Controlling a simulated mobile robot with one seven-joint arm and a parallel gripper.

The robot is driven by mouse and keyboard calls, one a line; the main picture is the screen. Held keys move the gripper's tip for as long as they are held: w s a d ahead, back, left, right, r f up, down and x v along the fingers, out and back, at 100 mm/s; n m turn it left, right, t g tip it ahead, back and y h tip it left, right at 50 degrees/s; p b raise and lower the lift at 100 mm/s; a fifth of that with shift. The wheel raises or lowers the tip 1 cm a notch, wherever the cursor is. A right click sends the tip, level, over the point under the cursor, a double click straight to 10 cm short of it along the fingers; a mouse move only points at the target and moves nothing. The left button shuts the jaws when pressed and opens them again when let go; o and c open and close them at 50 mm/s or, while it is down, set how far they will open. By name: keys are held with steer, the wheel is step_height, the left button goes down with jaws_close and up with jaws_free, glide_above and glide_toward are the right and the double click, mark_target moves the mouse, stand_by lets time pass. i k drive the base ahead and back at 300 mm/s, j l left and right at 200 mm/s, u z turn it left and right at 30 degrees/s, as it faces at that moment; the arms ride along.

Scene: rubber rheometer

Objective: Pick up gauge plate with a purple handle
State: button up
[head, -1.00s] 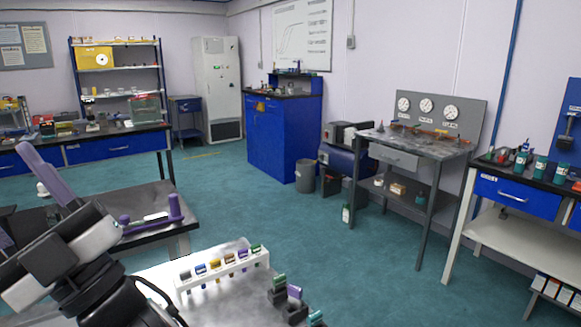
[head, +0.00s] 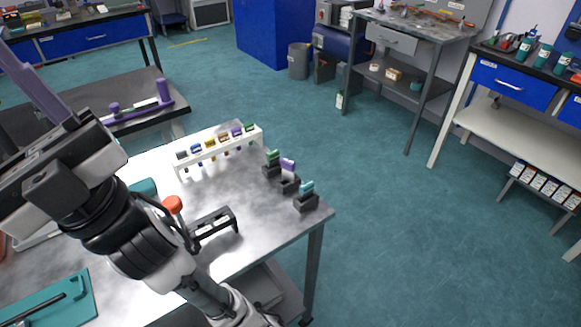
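Another small purple-handled piece (head: 288,164) stands upright in a black block on the same table, between a green one and a teal one. Which of the two is the gauge plate I cannot tell. My arm fills the left of the head view, and my gripper's fingers do not show.
The metal table (head: 262,215) also holds a black stand (head: 214,226), a red-orange knob (head: 172,204) and a teal tray (head: 62,302). A dark table (head: 60,115) with a purple fixture (head: 138,108) stands behind. The floor to the right is open.

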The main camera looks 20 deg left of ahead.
mark_target(288, 165)
steer(key=i+l, duration=0.15)
steer(key=l, duration=0.2)
steer(key=i+l, duration=0.15)
steer(key=l, duration=0.2)
steer(key=i+l, duration=0.15)
steer(key=l, duration=0.15)
steer(key=i+l, duration=0.15)
steer(key=l, duration=0.2)
steer(key=i+l, duration=0.15)
steer(key=l, duration=0.2)
steer(key=i+l+u, duration=0.1)
steer(key=l+u, duration=0.25)
steer(key=i+l+u, duration=0.1)
steer(key=l+u, duration=0.2)
steer(key=j+u, duration=0.1)
steer(key=u, duration=0.35)
steer(key=i+u, duration=0.1)
steer(key=u, duration=0.35)
steer(key=j+u, duration=0.1)
steer(key=u, duration=0.35)
steer(key=i+u, duration=0.25)
steer(key=i, duration=0.1)
